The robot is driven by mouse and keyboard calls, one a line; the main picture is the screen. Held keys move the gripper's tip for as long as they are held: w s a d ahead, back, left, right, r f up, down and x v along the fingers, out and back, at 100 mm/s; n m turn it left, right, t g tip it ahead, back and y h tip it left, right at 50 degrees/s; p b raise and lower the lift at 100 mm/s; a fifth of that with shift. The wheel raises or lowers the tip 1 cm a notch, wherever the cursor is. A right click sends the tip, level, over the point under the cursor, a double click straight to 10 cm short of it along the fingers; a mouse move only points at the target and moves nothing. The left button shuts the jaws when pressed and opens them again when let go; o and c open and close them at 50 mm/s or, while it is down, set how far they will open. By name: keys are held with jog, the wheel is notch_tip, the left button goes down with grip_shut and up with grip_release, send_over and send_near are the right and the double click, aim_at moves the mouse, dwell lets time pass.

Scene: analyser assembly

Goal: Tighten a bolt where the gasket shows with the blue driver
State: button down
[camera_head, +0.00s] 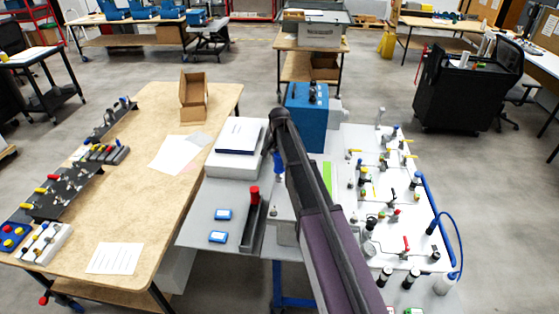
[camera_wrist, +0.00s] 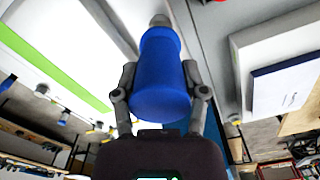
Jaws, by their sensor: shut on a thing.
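The blue driver (camera_wrist: 162,80) fills the middle of the wrist view, its thick blue handle between the two dark fingers of my gripper (camera_wrist: 159,74). A grey tip shows at its far end. In the head view my gripper (camera_head: 275,143) is beside the blue-sided box, with a bit of the blue driver (camera_head: 278,166) below it. The white analyser panel (camera_head: 352,132) with valves and fittings is at right. My arm hides part of the work area. I cannot make out a gasket or a bolt in either view.
A dark rack (camera_head: 246,240) with a red-handled tool stands on the grey bench, next to two small blue-edged boxes (camera_head: 222,214). A white box with a booklet (camera_head: 238,135) is behind. A blue hose (camera_head: 460,245) loops at the panel's right edge. The wooden table (camera_head: 140,215) has free room.

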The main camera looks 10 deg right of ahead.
jog(key=m, duration=0.5)
jog(key=shift+s+m, duration=0.1)
jog(key=shift+m, duration=0.2)
jog(key=shift+c, duration=1.3)
grip_release()
jog(key=shift+a, duration=0.1)
jog(key=shift+c, duration=0.2)
grip_shut()
jog(key=shift+r, duration=0.1)
